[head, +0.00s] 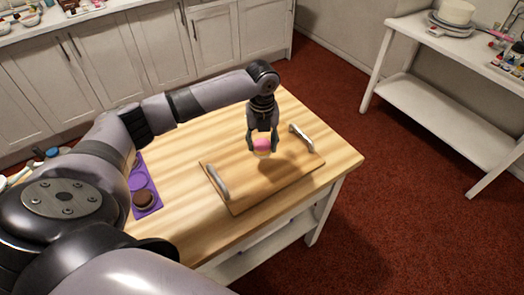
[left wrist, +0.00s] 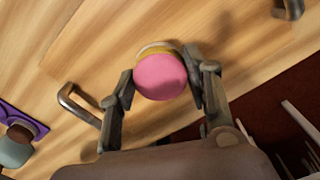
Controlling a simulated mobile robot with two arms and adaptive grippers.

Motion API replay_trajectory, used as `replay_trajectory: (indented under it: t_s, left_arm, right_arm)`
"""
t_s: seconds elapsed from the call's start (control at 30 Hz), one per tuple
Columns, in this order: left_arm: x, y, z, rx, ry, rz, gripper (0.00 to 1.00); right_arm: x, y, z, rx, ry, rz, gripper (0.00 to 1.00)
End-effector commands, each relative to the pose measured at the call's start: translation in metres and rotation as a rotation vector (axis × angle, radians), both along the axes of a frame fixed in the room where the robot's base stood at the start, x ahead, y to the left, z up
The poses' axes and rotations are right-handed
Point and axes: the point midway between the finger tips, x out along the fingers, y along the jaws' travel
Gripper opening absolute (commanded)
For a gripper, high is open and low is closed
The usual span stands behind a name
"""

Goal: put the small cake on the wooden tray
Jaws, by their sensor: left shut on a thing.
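The small cake (head: 262,146) has a pink top and a pale lower part. My left gripper (head: 262,148) is shut on it, with one finger on each side. The cake also shows between the fingers of the left gripper (left wrist: 163,82) in the left wrist view (left wrist: 160,78). The wooden tray (head: 240,194) has two metal handles and lies on the wooden table. The cake is over the tray's far part; I cannot tell whether it touches the tray. My right gripper is not in view.
A purple mat (head: 154,202) with a brown cake (head: 143,199) on it lies on the table's left part. The metal handles (head: 218,181) stand up at the tray's ends. A white shelf table (head: 445,85) stands at the right. The table right of the tray is clear.

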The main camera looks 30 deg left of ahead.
Motion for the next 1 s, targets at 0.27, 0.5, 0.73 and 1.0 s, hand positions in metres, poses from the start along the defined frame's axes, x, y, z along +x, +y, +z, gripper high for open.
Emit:
replay_trajectory:
  t_s: [0.27, 0.5, 0.73, 1.0]
  left_arm:
    - [-0.001, 0.000, -0.035, 0.000, 0.004, 0.002, 0.30]
    - [0.000, 0.000, -0.047, 0.001, 0.000, 0.000, 0.30]
    - [0.000, 0.000, -0.049, 0.001, 0.001, 0.000, 0.30]
    - [0.000, 0.000, -0.049, 0.001, 0.000, 0.000, 0.61]
  right_arm:
    - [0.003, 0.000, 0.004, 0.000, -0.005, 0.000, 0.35]
    - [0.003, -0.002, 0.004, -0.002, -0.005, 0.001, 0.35]
    - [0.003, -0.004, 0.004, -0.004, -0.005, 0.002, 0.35]
    - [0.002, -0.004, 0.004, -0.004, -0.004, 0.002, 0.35]
